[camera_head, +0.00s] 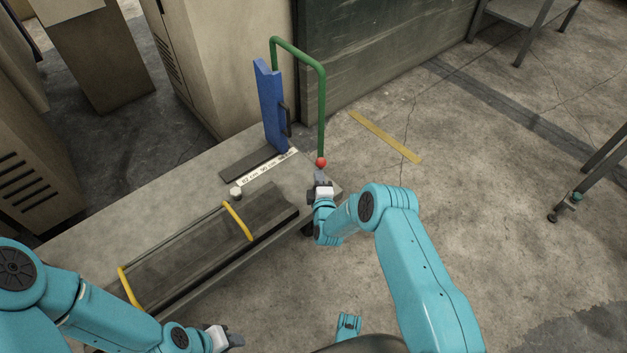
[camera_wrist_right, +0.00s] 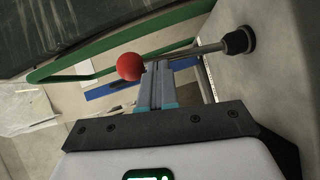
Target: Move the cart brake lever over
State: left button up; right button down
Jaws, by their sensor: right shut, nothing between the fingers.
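The cart brake lever shows as a red ball knob (camera_head: 321,162) at the cart's right end, close to the foot of the green handle. In the right wrist view the red knob (camera_wrist_right: 130,66) sits on a thin metal rod that runs to a black collar (camera_wrist_right: 238,41) on the cart. My right gripper (camera_head: 321,178) is shut and empty, just below the knob in the head view. In the wrist view its fingertips (camera_wrist_right: 156,68) are beside the knob and rod; I cannot tell whether they touch. My left gripper (camera_head: 233,341) is low in the head view, its jaws unclear.
The cart top (camera_head: 150,190) carries a dark long part with yellow straps (camera_head: 237,221), a blue upright (camera_head: 270,105) and a small white-topped piece (camera_head: 236,192). The green handle (camera_head: 322,100) rises behind the knob. Cabinets stand at the back left. Floor to the right is open.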

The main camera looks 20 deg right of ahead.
jog(key=shift+w+d+m+g+y+b, duration=0.15)
jog(key=shift+w+d+m+g+b, duration=0.15)
jog(key=shift+d, duration=0.25)
jog(key=shift+w+d+m+g+y+b, duration=0.1)
jog(key=shift+d+m+g, duration=0.05)
jog(key=shift+d+m, duration=0.3)
jog(key=shift+w+d+m+g+y+b, duration=0.15)
jog(key=shift+w+d+m+g, duration=0.1)
jog(key=shift+d, duration=0.45)
